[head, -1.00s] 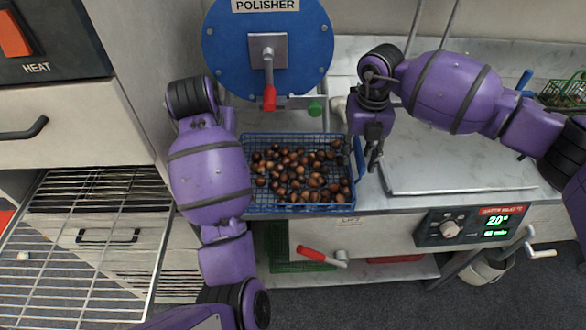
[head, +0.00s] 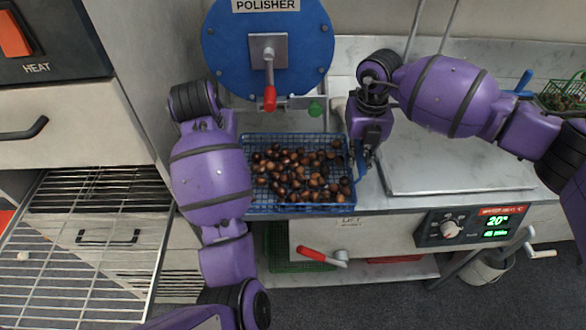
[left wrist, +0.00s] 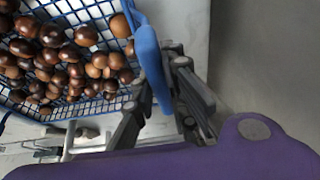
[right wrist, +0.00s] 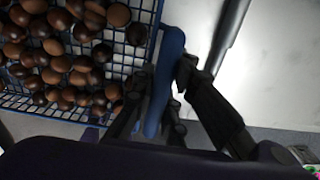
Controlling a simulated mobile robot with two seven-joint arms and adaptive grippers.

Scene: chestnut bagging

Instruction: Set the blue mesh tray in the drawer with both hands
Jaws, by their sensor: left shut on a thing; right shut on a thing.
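The blue mesh tray (head: 247,190) stands on the counter below the polisher and holds many brown chestnuts. My right gripper (head: 362,168) is at its right side; the right wrist view shows that gripper (right wrist: 163,82) shut on the blue right handle (right wrist: 170,50). My left gripper is hidden behind my left arm in the head view. In the left wrist view, my left gripper (left wrist: 157,88) is shut on the tray's other blue handle (left wrist: 148,50). A pale drawer front with a dark handle (head: 38,128) is at the left, under the heat panel; it looks closed.
A wire rack (head: 70,275) extends at the lower left. The blue polisher disc (head: 225,45) with a red-tipped lever is behind the tray. A red-handled lever (head: 318,256) projects below the counter edge. A pale slab (head: 450,175) lies to the right. A green basket (head: 565,95) is far right.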

